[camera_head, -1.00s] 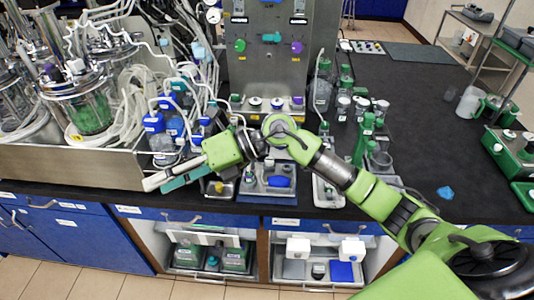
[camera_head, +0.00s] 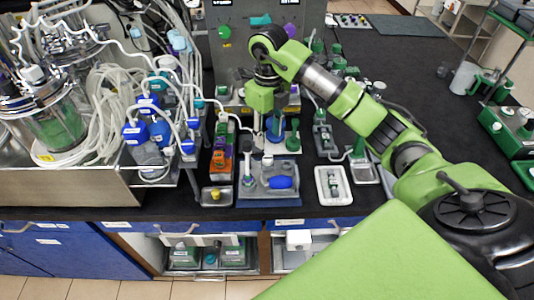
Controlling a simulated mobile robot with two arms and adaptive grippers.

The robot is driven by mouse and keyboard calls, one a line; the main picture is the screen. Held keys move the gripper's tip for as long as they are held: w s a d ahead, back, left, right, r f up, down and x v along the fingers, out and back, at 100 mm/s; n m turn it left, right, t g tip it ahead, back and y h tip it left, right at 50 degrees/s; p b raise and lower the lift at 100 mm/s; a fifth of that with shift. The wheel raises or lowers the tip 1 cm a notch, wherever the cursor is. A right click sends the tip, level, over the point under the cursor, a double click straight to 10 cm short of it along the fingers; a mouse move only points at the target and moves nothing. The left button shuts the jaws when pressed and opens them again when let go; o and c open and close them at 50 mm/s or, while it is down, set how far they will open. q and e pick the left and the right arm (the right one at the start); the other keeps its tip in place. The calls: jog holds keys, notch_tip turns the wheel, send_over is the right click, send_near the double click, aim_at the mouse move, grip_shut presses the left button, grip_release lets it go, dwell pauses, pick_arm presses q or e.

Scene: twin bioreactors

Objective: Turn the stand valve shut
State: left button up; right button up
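My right gripper (camera_head: 259,140) points down over the bench near the middle of the view, its body green and one pale finger visible. The other finger is hidden or blends with things behind, so I cannot tell how wide it is. Just in front of it, a small grey stand (camera_head: 258,172) with an upright post sits on a blue-edged base and carries a blue oval part (camera_head: 280,182). I cannot tell for sure which part is the stand valve. A green piece with an upright stem (camera_head: 293,139) stands just right of the fingers. My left gripper is not in view.
Blue-capped bottles (camera_head: 143,141) and tubing crowd the left beside a metal-walled tray (camera_head: 70,188). An orange block (camera_head: 221,162) stands left of the stand; a white tray (camera_head: 332,186) lies right. A metal panel (camera_head: 228,62) rises behind. Dark bench at right is largely clear.

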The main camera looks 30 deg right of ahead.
send_over(267, 158)
notch_tip(267, 158, down, 4)
jog(key=shift+s+f+p, duration=0.1)
jog(key=shift+s+p, duration=0.05)
jog(key=shift+p, duration=0.3)
notch_tip(267, 158, down, 4)
jog(key=shift+r+p, duration=0.1)
jog(key=shift+p, duration=0.4)
jog(key=shift+f, duration=0.8)
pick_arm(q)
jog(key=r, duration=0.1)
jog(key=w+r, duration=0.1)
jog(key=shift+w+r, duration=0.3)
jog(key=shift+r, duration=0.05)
pick_arm(e)
grip_shut()
